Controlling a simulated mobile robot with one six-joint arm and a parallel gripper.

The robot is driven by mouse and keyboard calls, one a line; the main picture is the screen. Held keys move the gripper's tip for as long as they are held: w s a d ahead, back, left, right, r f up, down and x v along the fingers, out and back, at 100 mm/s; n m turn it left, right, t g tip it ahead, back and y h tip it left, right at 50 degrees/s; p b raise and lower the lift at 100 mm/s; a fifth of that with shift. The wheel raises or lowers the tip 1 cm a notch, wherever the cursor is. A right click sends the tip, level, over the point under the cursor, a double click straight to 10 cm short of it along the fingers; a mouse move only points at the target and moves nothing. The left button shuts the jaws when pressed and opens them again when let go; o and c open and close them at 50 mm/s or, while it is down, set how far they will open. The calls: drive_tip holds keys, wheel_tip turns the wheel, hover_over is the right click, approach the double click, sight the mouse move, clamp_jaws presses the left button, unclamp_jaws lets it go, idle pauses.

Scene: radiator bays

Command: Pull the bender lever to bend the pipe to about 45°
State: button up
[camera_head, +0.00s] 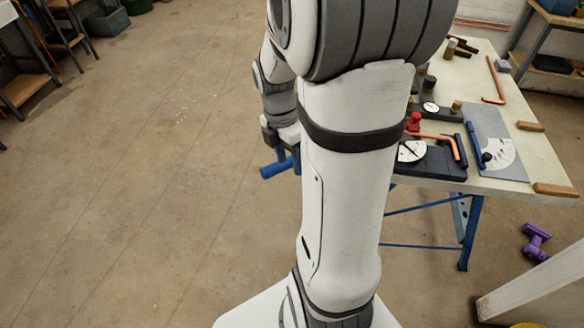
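The bender (428,171) is a dark base on the workbench, with a red knob (414,121) and a white dial (411,151), partly hidden behind my arm. A copper pipe (437,137) lies across it, its right end bent toward the bench's near edge. A blue bar handle (273,170), which looks like the lever's grip, sticks out left of my arm, off the bench. My gripper (284,151) is at this handle. Its fingertips are too small and partly hidden to tell whether they grip it. The link between handle and bender is hidden by my arm.
A grey plate (490,122) with a white angle scale and a blue bar (474,143) lies right of the bender. Another bent copper pipe (495,82) lies farther back. Purple dumbbell-like object (535,241) sits on the floor at right.

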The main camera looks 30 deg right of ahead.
drive_tip(key=r, duration=0.2)
drive_tip(key=shift+w+r, duration=0.35)
drive_tip(key=shift+w, duration=0.05)
